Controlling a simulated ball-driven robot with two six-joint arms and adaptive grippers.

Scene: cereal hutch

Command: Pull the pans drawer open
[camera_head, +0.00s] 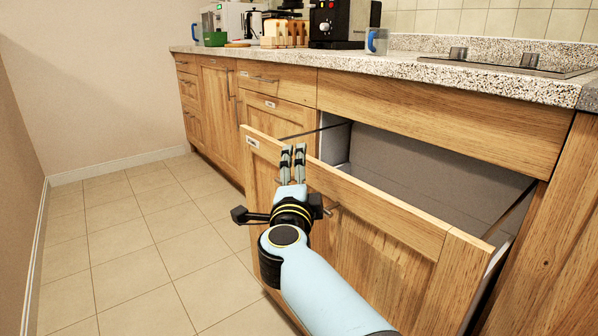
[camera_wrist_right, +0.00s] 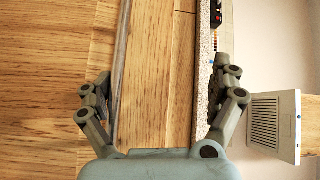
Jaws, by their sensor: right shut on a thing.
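The pans drawer (camera_head: 385,215) is a wide wooden drawer under the hob, with a small label at its upper left corner. It stands pulled out, and its grey inside (camera_head: 420,170) shows behind the front. Its metal bar handle (camera_head: 331,211) runs across the front, partly hidden by my gripper. My left gripper is not in view.
Closed cabinets (camera_head: 217,95) continue to the left. The tiled floor (camera_head: 140,235) at the left is clear.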

